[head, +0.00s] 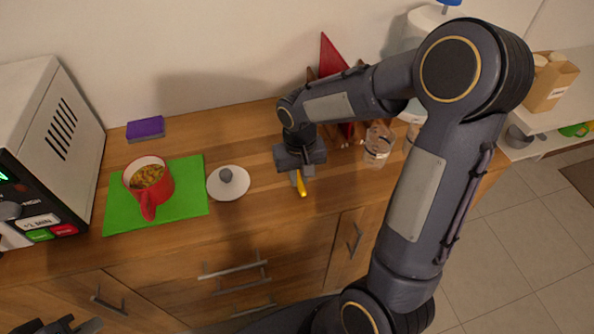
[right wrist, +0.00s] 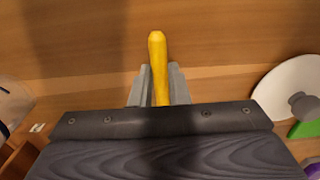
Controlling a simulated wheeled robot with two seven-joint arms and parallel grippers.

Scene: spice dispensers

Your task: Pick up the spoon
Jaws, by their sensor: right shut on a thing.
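The spoon shows as a yellow handle (head: 302,189) at the counter's middle, pointing toward the front edge. My right gripper (head: 297,179) points down at it and is shut on the handle. In the right wrist view the yellow handle (right wrist: 158,65) runs between the two grey fingers (right wrist: 156,88) and sticks out past them. The rest of the spoon is hidden by the gripper; I cannot tell whether it touches the counter. My left gripper (head: 70,326) shows only in part at the bottom left edge, away from the counter top.
A white lid (head: 236,188) with a grey knob lies left of the spoon. A red mug (head: 157,187) of food stands on a green mat (head: 190,168). A microwave (head: 45,140) is far left, a purple sponge (head: 145,128) behind. A glass (head: 378,147) stands right of the gripper.

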